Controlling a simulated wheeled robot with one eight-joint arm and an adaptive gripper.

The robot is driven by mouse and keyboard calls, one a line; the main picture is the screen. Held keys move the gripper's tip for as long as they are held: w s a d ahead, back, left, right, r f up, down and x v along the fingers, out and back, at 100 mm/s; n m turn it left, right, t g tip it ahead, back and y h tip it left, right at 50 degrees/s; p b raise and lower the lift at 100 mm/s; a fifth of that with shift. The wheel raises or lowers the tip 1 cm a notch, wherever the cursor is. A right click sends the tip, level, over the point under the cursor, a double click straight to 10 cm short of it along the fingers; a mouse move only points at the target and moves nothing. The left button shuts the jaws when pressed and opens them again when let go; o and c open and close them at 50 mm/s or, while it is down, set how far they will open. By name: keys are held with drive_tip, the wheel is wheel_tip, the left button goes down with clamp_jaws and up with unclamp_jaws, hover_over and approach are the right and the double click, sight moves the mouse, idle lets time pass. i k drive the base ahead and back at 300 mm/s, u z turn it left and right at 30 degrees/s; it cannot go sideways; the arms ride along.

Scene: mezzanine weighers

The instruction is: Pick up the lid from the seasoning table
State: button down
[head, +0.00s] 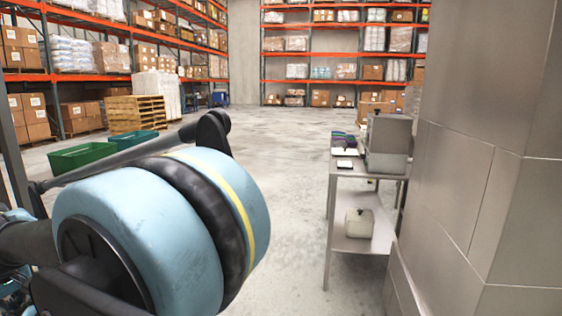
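A metal table (371,171) stands to the right of the middle, against a grey panelled wall. It may be the seasoning table. A grey metal box (388,140) stands on its top. Small flat pale items (344,152) lie near the table's left edge. They are too small to tell whether one is the lid. A pale container with a dark knob-like spot (359,223) sits on the lower shelf. A large blue joint of my arm fills the lower left. My gripper is not in view.
A grey panelled wall (490,160) rises close on the right. Green bins (83,155) and stacked wooden pallets (136,114) stand on the left. Orange-beamed racks with boxes (335,55) line the back. The concrete floor (285,185) between my arm and the table is clear.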

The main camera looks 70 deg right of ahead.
sight(344, 151)
drive_tip(key=z, duration=2.6)
drive_tip(key=i, duration=1.1)
drive_tip(key=z, duration=1.8)
